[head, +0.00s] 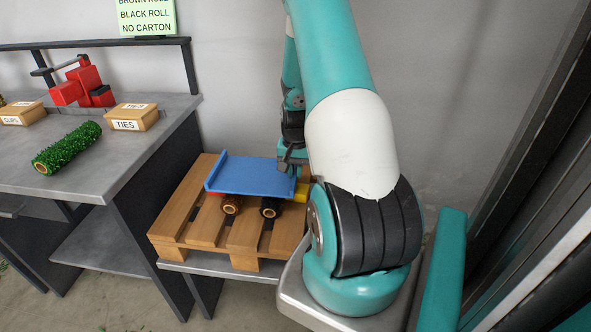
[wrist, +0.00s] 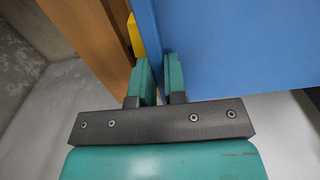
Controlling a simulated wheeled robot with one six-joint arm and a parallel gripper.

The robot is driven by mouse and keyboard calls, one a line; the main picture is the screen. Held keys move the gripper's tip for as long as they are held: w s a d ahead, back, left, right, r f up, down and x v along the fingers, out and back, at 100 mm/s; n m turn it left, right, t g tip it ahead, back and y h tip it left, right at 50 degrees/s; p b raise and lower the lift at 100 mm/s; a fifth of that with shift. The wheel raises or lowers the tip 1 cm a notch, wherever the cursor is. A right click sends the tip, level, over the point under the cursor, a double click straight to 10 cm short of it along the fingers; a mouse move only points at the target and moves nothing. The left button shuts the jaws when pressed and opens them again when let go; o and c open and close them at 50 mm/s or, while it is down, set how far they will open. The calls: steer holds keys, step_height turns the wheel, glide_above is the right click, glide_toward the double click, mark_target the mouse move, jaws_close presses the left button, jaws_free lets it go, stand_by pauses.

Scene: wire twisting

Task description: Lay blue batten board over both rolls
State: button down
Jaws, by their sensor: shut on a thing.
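The blue batten board (head: 250,177) lies roughly level above the pallet, with a raised lip along its left side. Under its front edge show the ends of two rolls, a brown roll (head: 231,209) and a black roll (head: 270,212). The board spans above both; whether it touches them is hard to tell. My gripper (head: 291,168) is at the board's right side. In the wrist view my gripper (wrist: 160,78) is shut on the board's edge, with the blue face (wrist: 240,45) to the right of the fingers.
The rolls are on a slatted wooden pallet (head: 196,221). A yellow piece (head: 301,192) is by the board's right end. The grey bench (head: 75,181) at left carries a green roll (head: 68,147), TIES box (head: 132,117) and red device (head: 82,84). A wall is behind.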

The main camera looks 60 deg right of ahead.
steer(key=shift+f+b, duration=0.45)
steer(key=shift+f, duration=0.45)
steer(key=c, duration=1.1)
jaws_free()
steer(key=shift+r, duration=0.1)
step_height(320, 180, up, 17)
steer(key=p, duration=0.2)
steer(key=shift+r, duration=0.2)
